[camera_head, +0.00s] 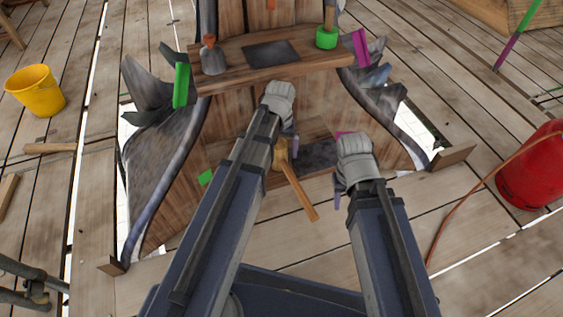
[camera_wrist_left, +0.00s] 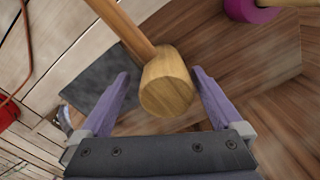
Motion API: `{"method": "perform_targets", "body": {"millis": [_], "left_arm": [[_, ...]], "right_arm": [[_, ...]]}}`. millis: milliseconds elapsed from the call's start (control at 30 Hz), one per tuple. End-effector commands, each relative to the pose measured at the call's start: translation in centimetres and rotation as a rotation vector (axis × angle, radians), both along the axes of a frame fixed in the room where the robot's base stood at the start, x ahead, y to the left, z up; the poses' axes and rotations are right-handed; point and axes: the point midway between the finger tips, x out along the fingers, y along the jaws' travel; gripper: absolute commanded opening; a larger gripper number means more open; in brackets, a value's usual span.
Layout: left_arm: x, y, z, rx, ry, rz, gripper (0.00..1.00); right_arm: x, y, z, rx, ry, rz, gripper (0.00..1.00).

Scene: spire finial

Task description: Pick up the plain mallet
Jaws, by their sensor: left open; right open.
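The plain mallet has a light wooden head (camera_head: 282,153) and a brown handle (camera_head: 301,193) that slants down to the right in the head view. In the left wrist view, the mallet head (camera_wrist_left: 167,86) shows between the two purple fingers of my left gripper (camera_wrist_left: 161,74), with its handle running to the upper left. My right gripper (camera_head: 338,193) is open and empty, right of the handle.
A magenta-banded tool (camera_wrist_left: 252,9) lies close by at the wrist view's upper right. The upper shelf (camera_head: 225,75) holds a grey orange-topped tool (camera_head: 213,57) and a green-banded one (camera_head: 327,38). A yellow bucket (camera_head: 36,92) and a red cylinder (camera_head: 533,170) stand at the sides.

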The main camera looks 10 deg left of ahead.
Motion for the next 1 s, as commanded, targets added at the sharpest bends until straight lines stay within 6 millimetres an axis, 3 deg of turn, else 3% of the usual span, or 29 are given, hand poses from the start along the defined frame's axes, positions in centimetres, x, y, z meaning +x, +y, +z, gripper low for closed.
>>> {"method": "perform_targets", "body": {"millis": [167,567,867,1000], "left_arm": [[0.0,0.1,-0.6,0.0,0.0,0.0,1.0],[0.0,0.6,-5.0,0.0,0.0,-0.001,1.0],[0.0,0.6,-5.1,0.0,0.0,0.0,1.0],[0.0,0.6,-5.1,0.0,0.0,0.0,0.85]], "right_arm": [[0.0,0.0,-0.6,0.0,0.0,0.001,0.5],[0.0,0.1,-5.0,0.005,0.0,0.009,0.5],[0.0,0.1,-5.1,0.006,0.0,0.01,0.5],[0.0,0.1,-5.1,0.006,0.0,0.01,0.5]]}}
